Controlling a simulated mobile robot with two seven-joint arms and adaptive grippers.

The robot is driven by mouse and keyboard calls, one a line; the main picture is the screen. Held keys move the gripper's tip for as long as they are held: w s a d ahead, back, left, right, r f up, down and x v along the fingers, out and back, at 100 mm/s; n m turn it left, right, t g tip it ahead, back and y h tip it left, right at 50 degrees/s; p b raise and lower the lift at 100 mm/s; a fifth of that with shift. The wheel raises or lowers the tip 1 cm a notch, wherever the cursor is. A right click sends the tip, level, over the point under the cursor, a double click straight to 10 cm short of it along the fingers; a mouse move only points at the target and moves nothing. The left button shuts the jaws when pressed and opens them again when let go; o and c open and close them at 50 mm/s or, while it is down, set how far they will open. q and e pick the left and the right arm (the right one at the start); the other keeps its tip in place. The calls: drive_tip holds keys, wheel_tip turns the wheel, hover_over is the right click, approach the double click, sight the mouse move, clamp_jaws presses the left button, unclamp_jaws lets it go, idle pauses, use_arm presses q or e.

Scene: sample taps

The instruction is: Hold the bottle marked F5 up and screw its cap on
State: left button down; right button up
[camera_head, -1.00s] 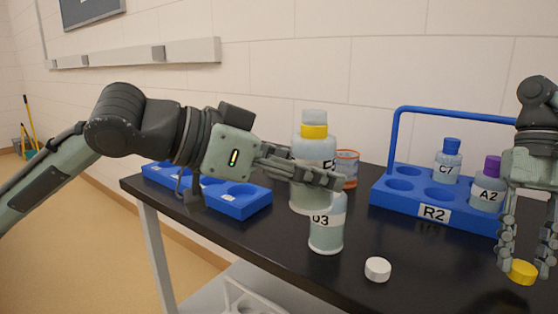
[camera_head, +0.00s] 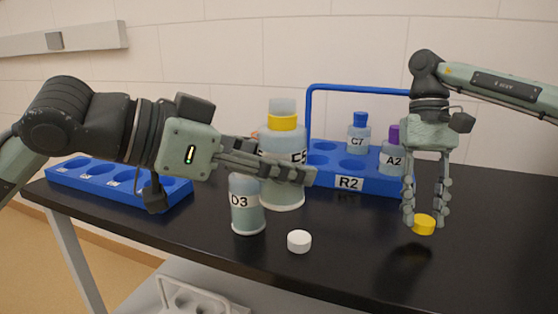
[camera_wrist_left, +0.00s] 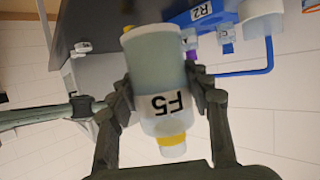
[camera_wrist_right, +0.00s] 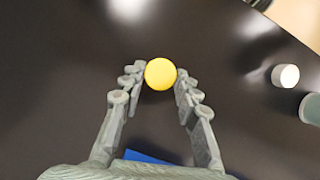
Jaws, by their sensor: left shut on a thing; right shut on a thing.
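The bottle marked F5 (camera_head: 283,193) is pale and upright, with a yellow ring and an uncapped pale neck. My left gripper (camera_head: 300,176) is shut around it from the side, partly covering its label. In the left wrist view the bottle (camera_wrist_left: 155,75) appears upside down between the fingers, its base visible, so it looks clear of the table. My right gripper (camera_head: 425,215) points down, shut on a yellow cap (camera_head: 424,225). The cap's shadow lies apart from it on the table, so it is raised. The right wrist view shows the cap (camera_wrist_right: 160,74) between the fingertips.
The bottle D3 (camera_head: 246,215) stands close in front of F5, with a loose white cap (camera_head: 299,241) to its right. Behind is the blue handled rack R2 (camera_head: 320,178) with bottles C7 (camera_head: 358,140) and A2 (camera_head: 392,163). Another blue rack (camera_head: 80,182) lies left. The right tabletop is clear.

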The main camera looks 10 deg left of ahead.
drive_tip(key=a+r+m+y, duration=0.2)
drive_tip(key=a+r+m, duration=0.2)
drive_tip(key=a+r, duration=0.25)
wheel_tip(320, 180, up, 21)
drive_tip(key=m+t+y, duration=0.2)
drive_tip(key=m+t, duration=0.3)
drive_tip(key=m, duration=0.9)
hover_over(282, 101)
drive_tip(key=d, duration=0.1)
drive_tip(key=shift+r, duration=0.15)
drive_tip(key=shift+y, duration=0.3)
drive_tip(key=shift+f, duration=2)
drive_tip(key=shift+f, duration=0.15)
drive_tip(key=shift+f, duration=0.75)
drive_tip(key=shift+f, duration=0.6)
